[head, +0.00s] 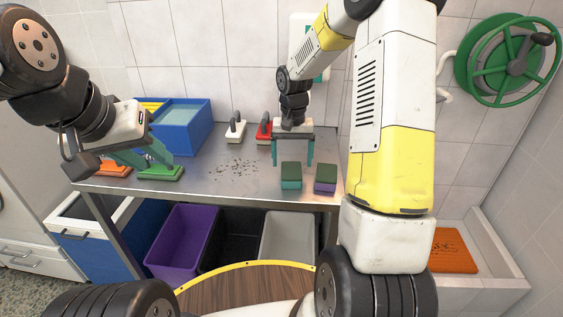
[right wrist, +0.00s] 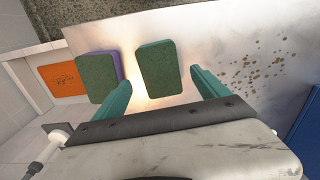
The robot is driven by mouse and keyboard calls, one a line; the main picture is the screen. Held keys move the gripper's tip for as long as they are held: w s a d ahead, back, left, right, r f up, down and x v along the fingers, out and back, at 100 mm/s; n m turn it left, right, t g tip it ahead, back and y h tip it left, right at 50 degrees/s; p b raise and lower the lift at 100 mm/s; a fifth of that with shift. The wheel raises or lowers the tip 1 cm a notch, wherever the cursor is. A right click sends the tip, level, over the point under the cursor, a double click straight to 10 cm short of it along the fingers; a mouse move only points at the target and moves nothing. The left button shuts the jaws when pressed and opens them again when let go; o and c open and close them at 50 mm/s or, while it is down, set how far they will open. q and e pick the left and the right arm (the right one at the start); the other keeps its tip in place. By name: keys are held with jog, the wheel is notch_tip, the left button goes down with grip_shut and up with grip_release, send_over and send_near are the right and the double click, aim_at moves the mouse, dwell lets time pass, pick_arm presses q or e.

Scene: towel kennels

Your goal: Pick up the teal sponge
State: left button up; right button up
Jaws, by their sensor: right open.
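The teal sponge (head: 291,183), with a dark green top, lies on the metal table near its front edge. In the right wrist view the sponge (right wrist: 159,68) shows its green top, centred between and beyond my fingertips. My right gripper (head: 293,163) is open and empty, pointing down just above and behind the sponge in the head view; it also shows in the right wrist view (right wrist: 161,80). I see no contact with the sponge. My left gripper (head: 158,166) is at the left end of the table, fingers apart, above a green brush (head: 160,173).
A purple sponge (head: 325,186) with a green top lies close right of the teal one. A white-based brush (head: 236,131) and a red one (head: 264,132) stand behind. A blue bin (head: 182,135) is at the back left. Dark specks dot the table's middle.

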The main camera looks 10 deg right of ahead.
aim_at(291, 170)
notch_tip(291, 170, down, 5)
jog(key=shift+r, duration=0.1)
jog(key=c, duration=1.4)
